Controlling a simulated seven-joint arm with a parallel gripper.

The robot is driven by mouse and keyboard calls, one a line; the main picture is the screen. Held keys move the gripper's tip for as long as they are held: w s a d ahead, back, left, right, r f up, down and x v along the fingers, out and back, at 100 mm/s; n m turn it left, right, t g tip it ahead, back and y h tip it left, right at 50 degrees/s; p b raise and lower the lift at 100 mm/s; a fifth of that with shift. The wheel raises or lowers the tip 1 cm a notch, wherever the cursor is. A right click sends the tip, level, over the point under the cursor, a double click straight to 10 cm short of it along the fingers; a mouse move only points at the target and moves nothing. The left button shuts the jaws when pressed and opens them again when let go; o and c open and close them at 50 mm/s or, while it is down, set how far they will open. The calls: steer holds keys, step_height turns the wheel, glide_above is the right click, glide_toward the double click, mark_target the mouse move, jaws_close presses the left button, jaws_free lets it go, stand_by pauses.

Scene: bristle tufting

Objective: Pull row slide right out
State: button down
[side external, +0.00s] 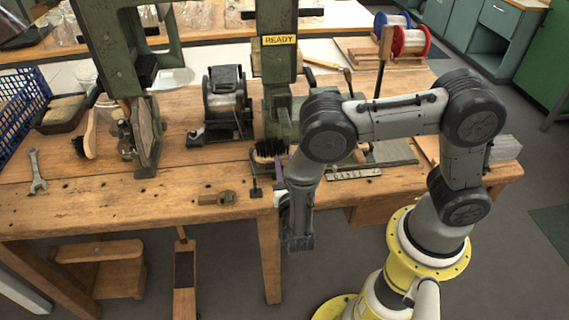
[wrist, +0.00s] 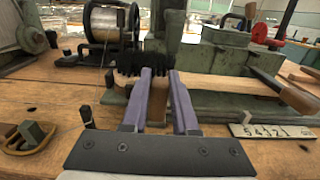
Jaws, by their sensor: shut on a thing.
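In the side external view the brush's black bristles (side external: 269,147) show at the foot of the green press (side external: 277,75), beside my gripper (side external: 279,168). Whether the brush rests on the fixture is unclear.
A numbered plate (wrist: 272,130) lies on the bench in front of the slide. A wire spool (side external: 225,92) stands left of the press. A wooden-based tool (side external: 217,198) and a small dark peg (side external: 256,188) stand near the front edge. The front bench (side external: 100,205) has clear patches.

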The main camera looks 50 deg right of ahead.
steer(key=s+d, duration=0.8)
steer(key=s, duration=0.1)
steer(key=shift+d, duration=0.4)
steer(key=c, duration=0.8)
jaws_free()
steer(key=shift+d, duration=0.1)
steer(key=shift+c, duration=0.2)
steer(key=shift+o, duration=0.8)
steer(key=shift+w, duration=0.1)
steer(key=shift+a, duration=0.25)
steer(key=shift+v, duration=3.65)
steer(key=shift+d, duration=0.2)
